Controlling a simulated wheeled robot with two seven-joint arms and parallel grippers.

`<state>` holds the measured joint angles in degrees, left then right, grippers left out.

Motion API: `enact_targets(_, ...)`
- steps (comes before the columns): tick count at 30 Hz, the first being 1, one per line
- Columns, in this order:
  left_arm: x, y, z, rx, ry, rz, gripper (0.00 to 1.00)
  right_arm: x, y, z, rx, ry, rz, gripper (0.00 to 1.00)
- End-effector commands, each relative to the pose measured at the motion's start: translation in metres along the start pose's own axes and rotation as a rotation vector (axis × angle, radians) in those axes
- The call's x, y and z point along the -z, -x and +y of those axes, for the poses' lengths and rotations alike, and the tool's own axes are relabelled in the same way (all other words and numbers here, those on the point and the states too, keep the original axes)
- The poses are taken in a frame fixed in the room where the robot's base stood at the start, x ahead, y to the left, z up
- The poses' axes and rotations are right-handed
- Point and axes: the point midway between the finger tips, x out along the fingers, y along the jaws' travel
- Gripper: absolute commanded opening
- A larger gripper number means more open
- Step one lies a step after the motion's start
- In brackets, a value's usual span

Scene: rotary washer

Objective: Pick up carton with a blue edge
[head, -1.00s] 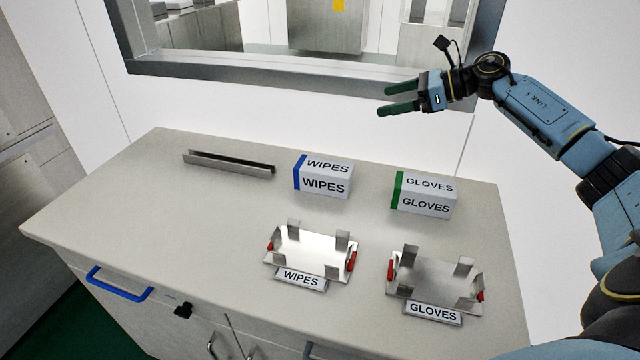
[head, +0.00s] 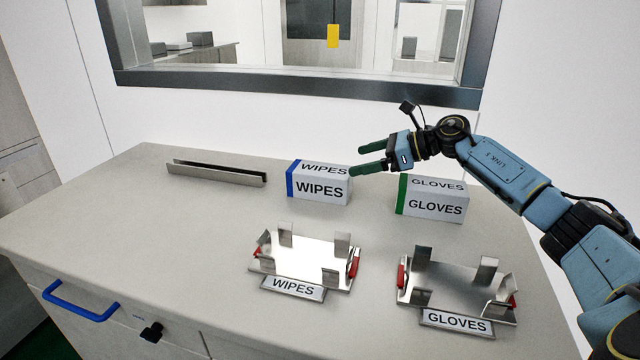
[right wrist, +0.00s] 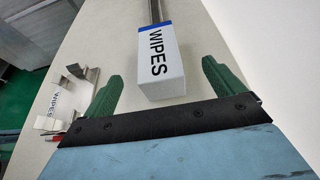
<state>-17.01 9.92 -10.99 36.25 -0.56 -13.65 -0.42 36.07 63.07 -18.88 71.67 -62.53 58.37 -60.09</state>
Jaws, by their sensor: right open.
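The carton with a blue edge (head: 320,184), a white box marked WIPES, stands on the counter in the head view, left of the GLOVES carton. It also shows in the right wrist view (right wrist: 160,68), ahead of the fingers and between their lines. My right gripper (head: 371,159) is open and empty, with green fingers pointing left at the right end of the WIPES carton. In the right wrist view its fingers (right wrist: 161,88) are spread wide, with the carton beyond the tips. I see no grip on it. My left gripper is not in view.
The GLOVES carton (head: 432,198) with a green edge stands to the right. Metal holders labelled WIPES (head: 304,262) and GLOVES (head: 458,287) sit in front. A metal channel (head: 216,174) lies to the left. A wall with a window frame (head: 300,88) rises behind the counter.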

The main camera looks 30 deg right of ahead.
Motion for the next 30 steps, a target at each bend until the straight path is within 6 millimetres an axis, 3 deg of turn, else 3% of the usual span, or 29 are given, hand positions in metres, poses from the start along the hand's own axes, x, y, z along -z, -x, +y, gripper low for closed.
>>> enact_targets(3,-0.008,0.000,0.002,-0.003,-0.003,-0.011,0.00,-0.001,-0.021,0.000,0.000,0.000,-0.003,0.94)
enact_targets(7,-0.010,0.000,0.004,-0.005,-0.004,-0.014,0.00,-0.001,-0.032,0.000,0.000,0.000,-0.001,0.94)
enact_targets(11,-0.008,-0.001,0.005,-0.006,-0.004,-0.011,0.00,0.002,-0.041,0.001,0.000,0.000,0.000,0.94)
enact_targets(19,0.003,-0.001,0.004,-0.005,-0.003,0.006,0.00,0.008,-0.079,0.005,0.000,0.000,-0.002,0.94)
enact_targets(29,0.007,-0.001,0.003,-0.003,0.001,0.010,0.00,0.008,-0.086,0.005,0.001,0.000,0.001,0.94)
enact_targets(30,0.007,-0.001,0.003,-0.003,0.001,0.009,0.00,0.008,-0.086,0.005,0.001,0.000,0.001,0.88)
